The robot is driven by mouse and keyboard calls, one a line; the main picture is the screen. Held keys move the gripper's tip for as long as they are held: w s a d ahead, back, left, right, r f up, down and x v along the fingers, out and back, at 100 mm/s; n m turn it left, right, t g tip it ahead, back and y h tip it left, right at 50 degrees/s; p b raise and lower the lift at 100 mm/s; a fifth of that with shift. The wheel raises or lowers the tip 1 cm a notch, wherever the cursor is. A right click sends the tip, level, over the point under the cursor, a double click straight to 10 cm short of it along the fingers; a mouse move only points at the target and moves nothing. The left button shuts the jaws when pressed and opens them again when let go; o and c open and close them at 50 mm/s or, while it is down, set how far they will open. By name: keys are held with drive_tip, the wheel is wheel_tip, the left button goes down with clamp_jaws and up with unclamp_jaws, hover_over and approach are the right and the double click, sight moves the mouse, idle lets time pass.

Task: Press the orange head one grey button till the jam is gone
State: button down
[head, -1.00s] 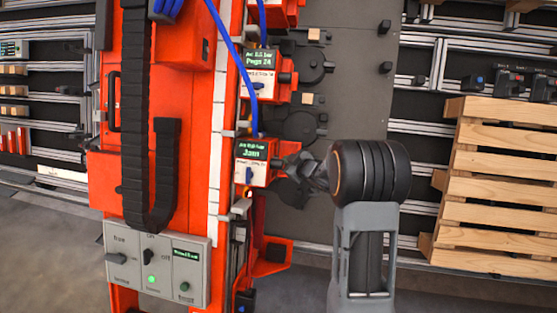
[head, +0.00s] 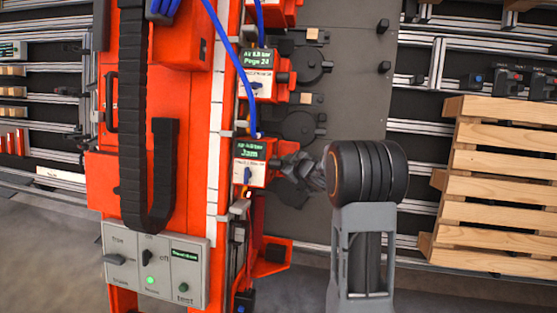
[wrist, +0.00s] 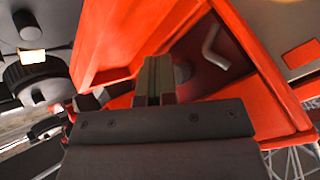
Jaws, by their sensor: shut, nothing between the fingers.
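An orange head (head: 252,176) sits on the right side of the orange gantry column, and its small green-lit screen (head: 250,150) reads "Jam". A bent grey piece (wrist: 215,48) shows in the housing's dark recess. I cannot make out the grey button or whether the fingers touch anything.
A grey control panel (head: 157,272) with knobs and a green lamp is at lower left. Blue hoses hang along the column.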

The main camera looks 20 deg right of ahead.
drive_tip(key=shift+w+a+r, duration=0.25)
drive_tip(key=shift+a+r, duration=0.15)
drive_tip(key=shift+r, duration=0.1)
idle(0.4)
drive_tip(key=shift+s+d+p, duration=0.15)
drive_tip(key=shift+d+p, duration=0.2)
drive_tip(key=shift+p, duration=0.05)
drive_tip(key=shift+s+d, duration=0.15)
drive_tip(key=shift+d, duration=0.05)
drive_tip(key=s+d, duration=0.1)
drive_tip(key=s+d+p, duration=0.1)
drive_tip(key=d, duration=0.1)
drive_tip(key=s+d, duration=0.1)
drive_tip(key=shift+d+f, duration=0.2)
drive_tip(key=shift+d, duration=0.05)
idle(0.3)
idle(0.7)
